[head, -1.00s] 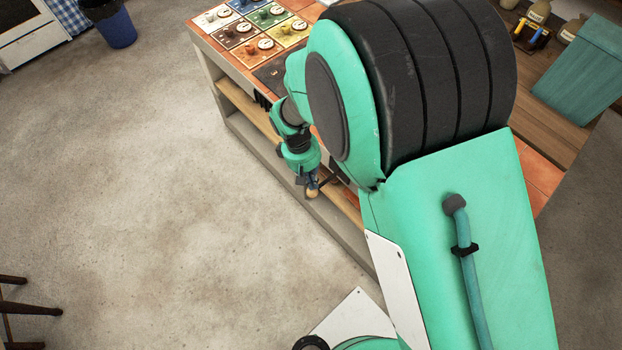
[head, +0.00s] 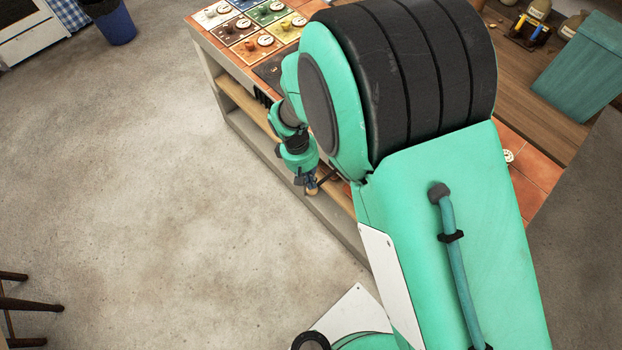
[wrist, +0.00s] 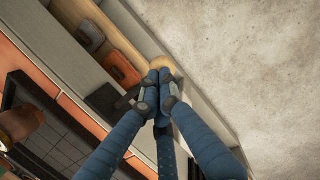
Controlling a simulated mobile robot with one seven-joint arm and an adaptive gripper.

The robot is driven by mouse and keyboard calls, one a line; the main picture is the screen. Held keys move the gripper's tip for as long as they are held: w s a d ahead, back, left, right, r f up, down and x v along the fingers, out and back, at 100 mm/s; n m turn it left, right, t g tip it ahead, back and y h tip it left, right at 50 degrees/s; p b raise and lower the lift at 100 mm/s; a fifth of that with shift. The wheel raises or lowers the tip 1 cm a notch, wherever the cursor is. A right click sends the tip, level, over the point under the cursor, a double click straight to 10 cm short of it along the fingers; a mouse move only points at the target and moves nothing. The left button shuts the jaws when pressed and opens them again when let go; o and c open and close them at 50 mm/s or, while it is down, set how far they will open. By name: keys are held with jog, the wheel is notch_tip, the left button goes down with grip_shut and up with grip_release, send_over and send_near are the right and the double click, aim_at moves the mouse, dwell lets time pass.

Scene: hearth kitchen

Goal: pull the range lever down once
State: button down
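The range lever shows in the wrist view as a dark bar (wrist: 128,97) with a pale wooden ball knob (wrist: 163,64) at its end. It sticks out from the front side of the counter. My gripper (wrist: 160,78) has its blue fingers brought together, tips against or just above the knob. The tips hide part of the knob and bar, and I cannot tell exactly where they touch. In the head view my gripper (head: 311,186) is small, at the counter's front edge, with the knob (head: 312,192) just below its tips.
The counter (head: 243,120) has an open shelf below its tiled top. Coloured panels with dials (head: 262,40) sit at its far end. A blue bucket (head: 112,24) and open floor (head: 150,170) lie to the left.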

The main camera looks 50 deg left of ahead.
aim_at(308, 192)
jog(key=shift+s+f, duration=0.2)
jog(key=shift+f, duration=0.65)
jog(key=shift+s+f, duration=0.2)
jog(key=shift+f, duration=0.65)
jog(key=shift+p+x, duration=0.3)
jog(key=shift+x, duration=0.95)
jog(key=shift+s+a+f, duration=0.15)
jog(key=s+a+r+p, duration=0.3)
jog(key=s+r, duration=0.4)
jog(key=r, duration=0.5)
jog(key=shift+p, duration=0.55)
jog(key=shift+a, duration=0.1)
